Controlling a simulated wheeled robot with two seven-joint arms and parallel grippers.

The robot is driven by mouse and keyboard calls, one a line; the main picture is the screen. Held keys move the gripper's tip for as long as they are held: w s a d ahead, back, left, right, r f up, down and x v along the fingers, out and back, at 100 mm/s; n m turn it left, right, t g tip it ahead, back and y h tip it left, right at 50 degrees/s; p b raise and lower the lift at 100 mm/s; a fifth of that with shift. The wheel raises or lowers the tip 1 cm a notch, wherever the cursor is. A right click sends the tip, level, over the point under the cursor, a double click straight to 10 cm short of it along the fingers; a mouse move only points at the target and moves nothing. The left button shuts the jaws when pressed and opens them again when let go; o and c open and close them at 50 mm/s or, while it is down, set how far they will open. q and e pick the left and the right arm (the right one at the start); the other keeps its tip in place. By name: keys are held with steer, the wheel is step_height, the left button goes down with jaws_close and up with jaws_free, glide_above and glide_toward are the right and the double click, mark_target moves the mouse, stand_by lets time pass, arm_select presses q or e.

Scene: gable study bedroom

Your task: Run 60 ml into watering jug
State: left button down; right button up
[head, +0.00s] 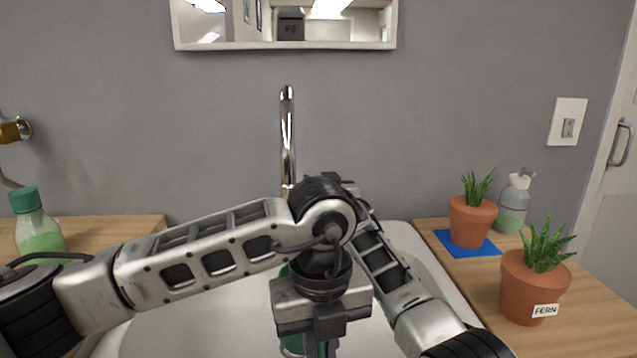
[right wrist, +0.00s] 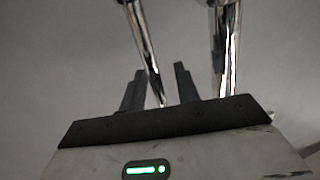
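A green object, likely the watering jug (head: 291,343), shows in small parts behind and below my left gripper (head: 322,348), low in the white sink (head: 190,335). My left gripper points down over it; its fingertips are mostly hidden, so I cannot tell whether it grips. The chrome tap (head: 287,135) rises behind the sink; its lower part is hidden by my arms. In the right wrist view, my right gripper (right wrist: 158,88) has its fingers apart, with one chrome bar (right wrist: 146,50) showing between them and a second chrome bar (right wrist: 226,50) to the right. Contact is unclear.
On the right counter (head: 455,280) stand a potted plant (head: 470,222) on a blue mat (head: 447,241), a pot labelled FERN (head: 530,285) and a pump bottle (head: 514,205). A green-capped bottle (head: 38,235) stands on the left counter. A mirror (head: 285,45) hangs above.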

jaws_close()
steer(key=shift+s+a, duration=0.1)
steer(key=shift+s, duration=0.05)
steer(key=shift+s+n+t+y, duration=0.3)
steer(key=shift+s+t+y, duration=0.2)
steer(key=shift+s+t, duration=0.9)
steer(key=shift+s+f+n+t+y, duration=0.15)
steer(key=shift+s+n+t+y, duration=0.15)
steer(key=shift+s+t, duration=0.35)
steer(key=shift+s+f+n+t+y, duration=0.1)
steer(key=shift+s+n+t+y, duration=0.15)
steer(key=shift+t, duration=0.7)
steer(key=shift+s, duration=0.1)
